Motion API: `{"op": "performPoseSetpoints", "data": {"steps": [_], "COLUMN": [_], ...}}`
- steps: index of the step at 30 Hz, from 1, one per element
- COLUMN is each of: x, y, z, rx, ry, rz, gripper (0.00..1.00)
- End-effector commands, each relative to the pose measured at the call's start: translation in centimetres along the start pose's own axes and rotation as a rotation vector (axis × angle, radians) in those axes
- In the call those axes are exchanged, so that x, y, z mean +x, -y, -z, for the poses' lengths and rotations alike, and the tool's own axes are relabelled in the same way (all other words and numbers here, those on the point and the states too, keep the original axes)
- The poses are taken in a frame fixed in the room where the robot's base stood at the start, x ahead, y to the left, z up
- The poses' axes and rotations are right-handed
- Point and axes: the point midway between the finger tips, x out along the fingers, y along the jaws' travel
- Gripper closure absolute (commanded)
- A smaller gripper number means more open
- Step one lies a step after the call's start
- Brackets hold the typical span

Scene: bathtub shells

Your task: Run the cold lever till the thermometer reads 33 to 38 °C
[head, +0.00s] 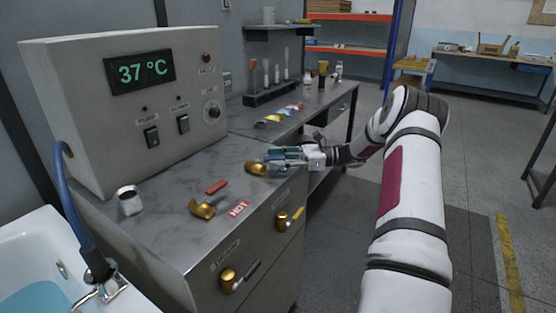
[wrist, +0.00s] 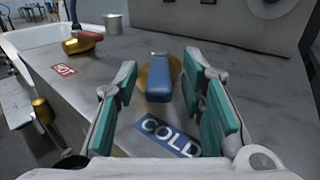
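The cold lever (wrist: 158,85) has a blue handle on a brass base and stands between my gripper's fingers in the wrist view. My gripper (wrist: 161,82) is open around it, with teal pads on both sides and a small gap at each. The blue-and-white COLD label (wrist: 168,136) lies on the counter between the fingers. In the head view, my gripper (head: 277,159) is at the counter's right edge, beside the cold lever's brass base (head: 255,168) and partly hiding the handle. The thermometer display (head: 140,72) reads 37 °C in green.
The hot lever (head: 203,208), brass with a red handle, stands nearer the tub, beside the red HOT label (head: 238,209). A metal cup (head: 129,200) stands on the counter. The white bathtub (head: 35,245) holds blue water, with a blue hose (head: 76,205) at its edge.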

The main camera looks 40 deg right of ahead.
Motion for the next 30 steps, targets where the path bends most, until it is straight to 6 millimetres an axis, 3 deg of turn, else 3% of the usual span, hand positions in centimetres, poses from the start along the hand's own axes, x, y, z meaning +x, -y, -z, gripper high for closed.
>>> {"op": "performPoseSetpoints", "data": {"steps": [5,21,30], "x": [-1.1,-10.7,-12.1], "y": [0.0,0.1,0.0], "z": [0.1,0.1,0.0], "rx": [0.001,-0.001,0.001], "ry": [0.0,0.0,0.0], "rz": [0.002,0.002,0.0], "gripper": [0.63,0.63,0.63]}}
